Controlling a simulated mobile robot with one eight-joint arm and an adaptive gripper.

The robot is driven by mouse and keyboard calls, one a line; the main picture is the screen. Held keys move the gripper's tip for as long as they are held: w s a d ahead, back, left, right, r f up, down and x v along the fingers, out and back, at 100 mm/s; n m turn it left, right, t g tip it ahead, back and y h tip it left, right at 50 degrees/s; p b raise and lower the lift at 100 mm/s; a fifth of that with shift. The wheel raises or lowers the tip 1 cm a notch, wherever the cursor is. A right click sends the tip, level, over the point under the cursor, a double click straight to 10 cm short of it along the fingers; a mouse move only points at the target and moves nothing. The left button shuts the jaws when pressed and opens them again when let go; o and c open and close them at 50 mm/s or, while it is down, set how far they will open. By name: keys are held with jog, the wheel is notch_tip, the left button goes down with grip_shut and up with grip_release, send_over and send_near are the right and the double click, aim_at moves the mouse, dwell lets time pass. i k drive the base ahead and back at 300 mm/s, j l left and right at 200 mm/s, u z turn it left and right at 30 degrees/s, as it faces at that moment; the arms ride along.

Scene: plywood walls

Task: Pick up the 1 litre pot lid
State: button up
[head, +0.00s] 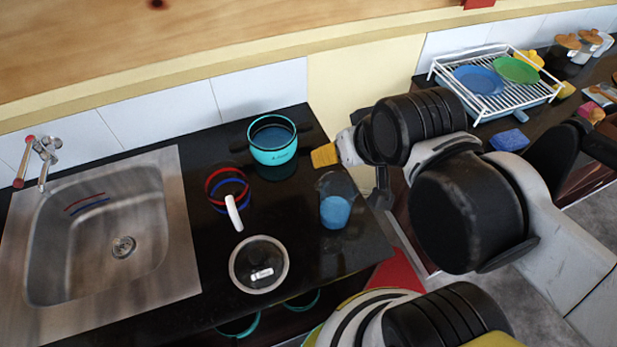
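A round, clear lid with a pale rim and a small white handle, which looks like the pot lid (238,282), lies flat on the dark counter, right of the sink and near the front edge. Its size marking cannot be read. A turquoise pot (273,156) stands at the back of the counter. My gripper (352,165) is above the counter's right side, apart from the lid, to its upper right. It is small and partly hidden by my arm, so its finger opening and any contents cannot be made out.
Red and blue rings with a white handle (233,213) lie between lid and pot. A clear container with blue contents (335,211) stands right of the lid. A steel sink (100,235) is left. A dish rack (497,100) is at upper right.

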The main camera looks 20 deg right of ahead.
aim_at(258, 264)
jog(key=k+l+z, duration=0.15)
jog(key=k, duration=0.35)
jog(key=k+l+z, duration=0.2)
jog(key=k, duration=0.3)
